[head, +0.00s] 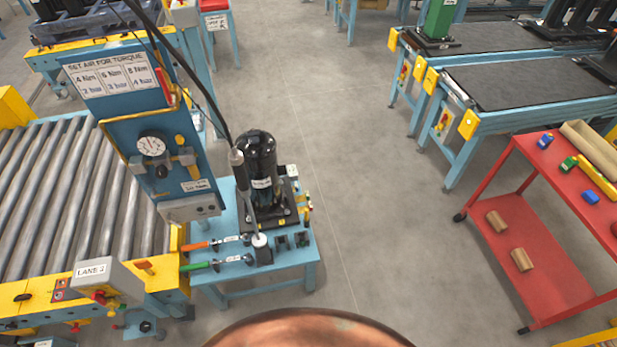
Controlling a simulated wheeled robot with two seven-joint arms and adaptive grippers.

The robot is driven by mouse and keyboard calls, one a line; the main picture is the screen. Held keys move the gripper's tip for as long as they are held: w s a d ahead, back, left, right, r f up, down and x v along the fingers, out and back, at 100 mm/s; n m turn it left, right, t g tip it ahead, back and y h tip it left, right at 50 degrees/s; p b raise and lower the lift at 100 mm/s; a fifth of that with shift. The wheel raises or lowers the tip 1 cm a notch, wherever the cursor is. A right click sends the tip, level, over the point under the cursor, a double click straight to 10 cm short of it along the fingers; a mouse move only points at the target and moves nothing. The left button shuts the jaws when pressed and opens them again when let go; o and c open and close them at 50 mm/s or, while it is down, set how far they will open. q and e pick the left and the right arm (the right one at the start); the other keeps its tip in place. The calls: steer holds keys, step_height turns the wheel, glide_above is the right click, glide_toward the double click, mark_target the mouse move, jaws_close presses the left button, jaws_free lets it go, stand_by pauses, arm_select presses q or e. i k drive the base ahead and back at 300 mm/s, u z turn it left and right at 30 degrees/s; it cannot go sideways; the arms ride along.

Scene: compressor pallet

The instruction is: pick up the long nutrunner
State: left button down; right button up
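A long slim grey tool (243,185), which looks like the long nutrunner, stands nearly upright at the small blue table (300,262). A black hose runs up from its top, and its lower end meets a dark holder (263,254) with a light round top. I cannot tell how it is seated there. It stands just in front of and left of a black compressor (261,165). An orange-handled tool (199,246) and a green-handled tool (200,265) lie to its left. Neither of my grippers is in view.
A blue torque panel (150,130) with a gauge rises behind and left of the tool. A roller conveyor (60,200) is on the left. A red cart (530,240) and blue benches (530,85) stand on the right. The grey floor between is clear.

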mark_target(237, 158)
steer(key=z, duration=0.15)
steer(key=i, duration=0.85)
steer(key=u, duration=0.7)
